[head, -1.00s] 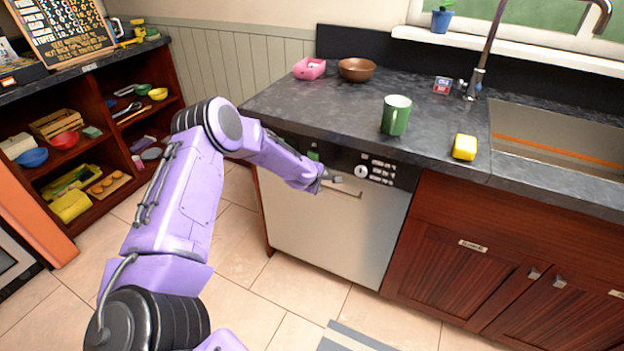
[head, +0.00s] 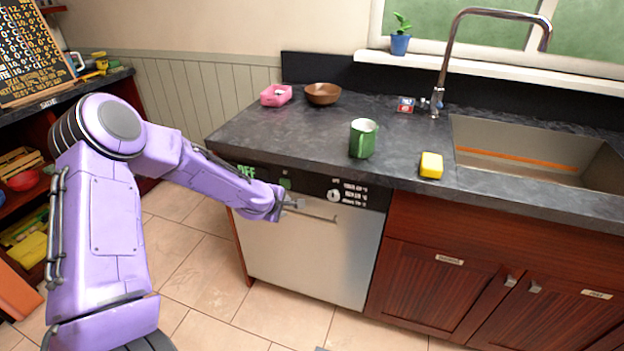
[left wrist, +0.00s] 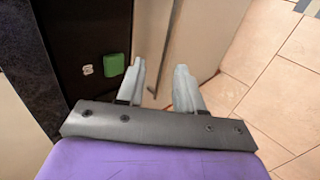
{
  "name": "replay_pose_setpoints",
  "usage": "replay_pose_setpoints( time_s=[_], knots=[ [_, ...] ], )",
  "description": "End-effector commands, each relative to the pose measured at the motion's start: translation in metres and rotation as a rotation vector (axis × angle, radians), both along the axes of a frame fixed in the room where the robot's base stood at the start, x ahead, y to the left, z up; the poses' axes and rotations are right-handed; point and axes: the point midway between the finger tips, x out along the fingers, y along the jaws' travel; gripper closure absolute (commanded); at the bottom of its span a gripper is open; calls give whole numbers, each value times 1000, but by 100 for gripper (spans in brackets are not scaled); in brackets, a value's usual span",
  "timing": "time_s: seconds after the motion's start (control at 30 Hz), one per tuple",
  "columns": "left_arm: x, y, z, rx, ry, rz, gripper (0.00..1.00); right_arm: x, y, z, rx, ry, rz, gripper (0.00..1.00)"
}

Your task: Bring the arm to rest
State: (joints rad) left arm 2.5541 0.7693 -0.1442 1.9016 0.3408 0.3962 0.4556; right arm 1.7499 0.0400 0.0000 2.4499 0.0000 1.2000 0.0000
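My purple left arm reaches in from the left in the head view. Its gripper (head: 292,204) is in front of the upper part of the white dishwasher-like door (head: 300,255), near the door's handle (head: 322,218). The door looks closed. My right gripper is not in view.
The dark counter (head: 270,130) holds a green mug (head: 362,140), a yellow sponge (head: 431,165), a brown bowl (head: 322,93) and a pink container (head: 276,95). A sink (head: 530,165) is at the right. Shelves stand at the left. The tiled floor (head: 190,260) in front is clear.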

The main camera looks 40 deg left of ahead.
Motion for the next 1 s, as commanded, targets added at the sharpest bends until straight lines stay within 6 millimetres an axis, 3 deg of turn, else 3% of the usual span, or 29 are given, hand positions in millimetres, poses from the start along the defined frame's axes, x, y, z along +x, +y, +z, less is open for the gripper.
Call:
replay_pose_setpoints(
  time_s=[0.2,0.3,0.37,0.57,0.73,0.8,0.9,1.0],
  knots=[
    [0,1,0,7,2,-5,64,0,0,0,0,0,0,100],
    [-3,8,2,89,-3,3,64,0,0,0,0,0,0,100],
    [-10,-1,1,177,6,-23,64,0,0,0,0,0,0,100],
    [-97,-74,-75,560,249,-338,64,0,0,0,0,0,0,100],
    [-206,-128,-141,707,466,-676,64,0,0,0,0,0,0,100],
    [-253,-145,-160,715,548,-803,64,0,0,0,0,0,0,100],
    [-303,-159,-179,697,640,-935,64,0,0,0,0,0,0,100],
    [-331,-164,-191,686,695,-1000,64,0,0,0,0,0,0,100]
  ],
)
